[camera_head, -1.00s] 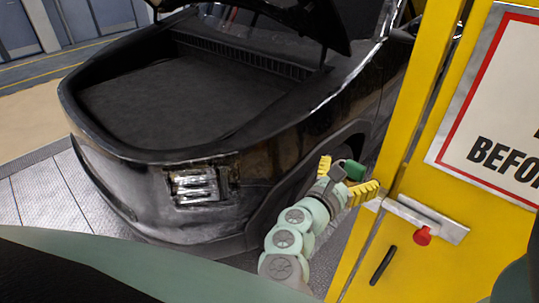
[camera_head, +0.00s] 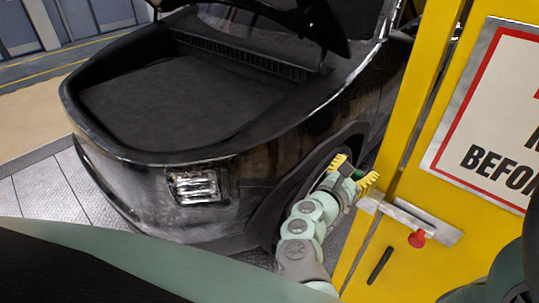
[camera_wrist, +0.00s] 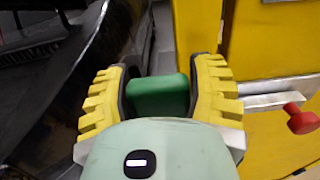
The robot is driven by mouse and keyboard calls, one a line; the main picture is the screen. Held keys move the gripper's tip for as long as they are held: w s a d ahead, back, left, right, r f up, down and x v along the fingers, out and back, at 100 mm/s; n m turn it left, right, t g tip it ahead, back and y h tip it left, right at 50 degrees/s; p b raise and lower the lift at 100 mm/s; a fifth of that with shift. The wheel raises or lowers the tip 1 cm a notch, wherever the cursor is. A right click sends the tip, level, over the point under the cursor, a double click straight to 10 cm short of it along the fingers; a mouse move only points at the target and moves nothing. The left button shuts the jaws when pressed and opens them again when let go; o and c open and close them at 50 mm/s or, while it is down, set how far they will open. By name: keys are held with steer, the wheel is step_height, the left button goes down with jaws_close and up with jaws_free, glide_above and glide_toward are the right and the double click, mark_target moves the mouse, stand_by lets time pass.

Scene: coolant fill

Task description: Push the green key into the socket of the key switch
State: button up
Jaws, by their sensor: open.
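My gripper (camera_head: 356,172) is at the end of my arm, in front of the black car's wheel and left of the yellow cabinet. Its two yellow ribbed fingers are apart. The green key (camera_wrist: 158,97) shows as a green block between the fingers in the wrist view. A dark gap shows on its left; its right side is close to the right finger, and I cannot tell if they touch. In the head view only a small green part (camera_head: 357,174) shows between the fingers. I cannot make out the key switch or its socket in either view.
The yellow cabinet (camera_head: 385,230) stands close at the right, with a metal latch bar (camera_head: 440,232), a red knob (camera_head: 417,239), a black handle (camera_head: 380,265) and a warning sign (camera_head: 490,150). The black car (camera_head: 140,190), hood raised, fills the left and middle.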

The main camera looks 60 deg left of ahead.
jaws_close()
stand_by(0.6)
